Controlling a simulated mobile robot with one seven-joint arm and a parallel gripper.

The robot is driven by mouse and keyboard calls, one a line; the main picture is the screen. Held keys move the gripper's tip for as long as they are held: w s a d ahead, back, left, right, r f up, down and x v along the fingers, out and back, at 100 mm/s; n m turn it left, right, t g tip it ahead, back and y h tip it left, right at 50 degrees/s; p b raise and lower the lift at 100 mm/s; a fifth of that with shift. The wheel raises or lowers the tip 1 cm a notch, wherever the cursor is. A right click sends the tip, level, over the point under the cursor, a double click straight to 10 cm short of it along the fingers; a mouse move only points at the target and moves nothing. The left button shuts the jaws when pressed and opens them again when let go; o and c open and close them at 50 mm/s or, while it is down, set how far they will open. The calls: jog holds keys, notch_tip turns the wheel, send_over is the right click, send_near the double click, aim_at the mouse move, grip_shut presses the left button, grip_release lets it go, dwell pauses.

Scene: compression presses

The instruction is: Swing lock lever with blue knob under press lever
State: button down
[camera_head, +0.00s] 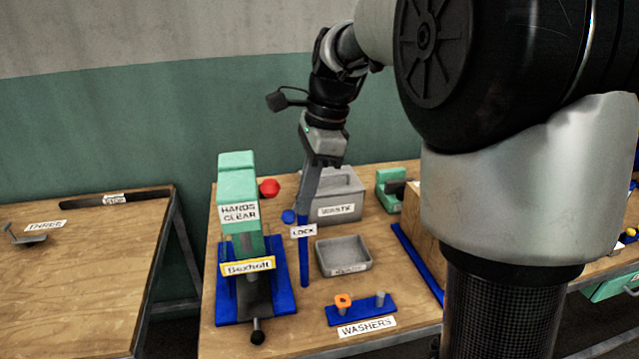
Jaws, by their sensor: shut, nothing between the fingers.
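The green press (238,195) with the "HANDS CLEAR" label stands on a blue base at the left of the bench. A red knob (269,188) shows at its right side. A dark lever end with a black knob (257,338) sticks out at its front. The blue knob (288,216) of the lock lever is right of the press, near the top of a blue post (304,255) labelled "LOCK". My gripper (305,205) is shut and empty, pointing down just right of the blue knob. I cannot tell whether it touches the knob or post. Most of the lock lever is hidden.
A grey "WASTE" box (338,195) stands close behind and right of my gripper. A grey tray (344,255) and a blue washer stand (360,312) with an orange piece lie right of the post. A second table (80,265) is at the left, across a gap.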

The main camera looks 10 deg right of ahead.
jog(key=m+p, duration=0.1)
jog(key=a+m+p, duration=0.1)
jog(key=m, duration=0.1)
jog(key=a+m+t+p, duration=0.1)
jog(key=m, duration=0.1)
jog(key=shift+w+a+r+p, duration=0.2)
jog(key=shift+w+a+p, duration=0.1)
jog(key=shift+p, duration=0.1)
jog(key=shift+w+a+f+m+t+p, duration=0.15)
jog(key=shift+m+p, duration=0.2)
jog(key=shift+m, duration=0.2)
jog(key=shift+w+a+r+m+t+p, duration=0.15)
jog(key=shift+m+p, duration=0.2)
jog(key=shift+m, duration=0.2)
jog(key=shift+w+a+f, duration=0.1)
jog(key=shift+f, duration=0.05)
jog(key=shift+w+a+f+p, duration=0.1)
jog(key=shift+p, duration=0.3)
